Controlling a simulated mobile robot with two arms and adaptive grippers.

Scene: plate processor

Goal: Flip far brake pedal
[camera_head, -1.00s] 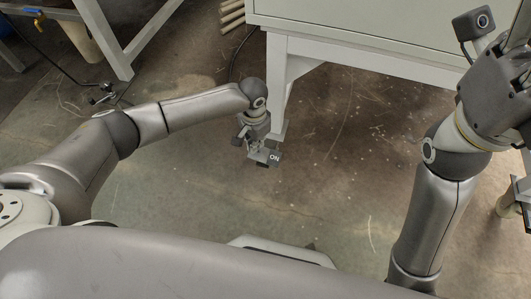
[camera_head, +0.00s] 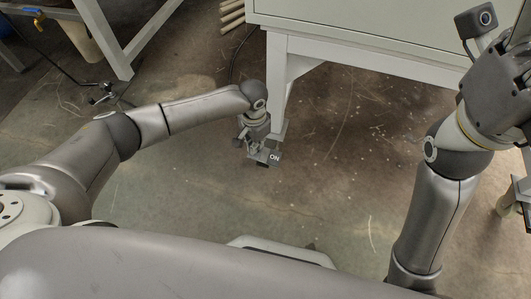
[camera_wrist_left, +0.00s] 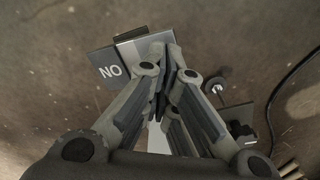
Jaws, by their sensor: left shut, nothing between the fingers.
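A grey pedal with a white ON label (camera_head: 275,157) sits low by the foot of the near white table leg. It also shows at the upper left of the left wrist view (camera_wrist_left: 110,70), with its label upside down and a pale grey block beside it. My left gripper (camera_head: 255,150) points down right at this pedal. In the left wrist view its fingers (camera_wrist_left: 162,58) are shut and empty, their tips over the pale block; I cannot tell if they touch. They hide part of the pedal mechanism. My right gripper (camera_head: 502,85) is at the right edge, its fingers not clear.
The white table leg (camera_head: 275,85) and cabinet (camera_head: 380,25) stand just beyond my left gripper. A second white frame (camera_head: 110,45) is at the upper left. A black cable (camera_wrist_left: 275,105) runs at the right of the wrist view. The floor (camera_head: 330,190) in the middle is clear.

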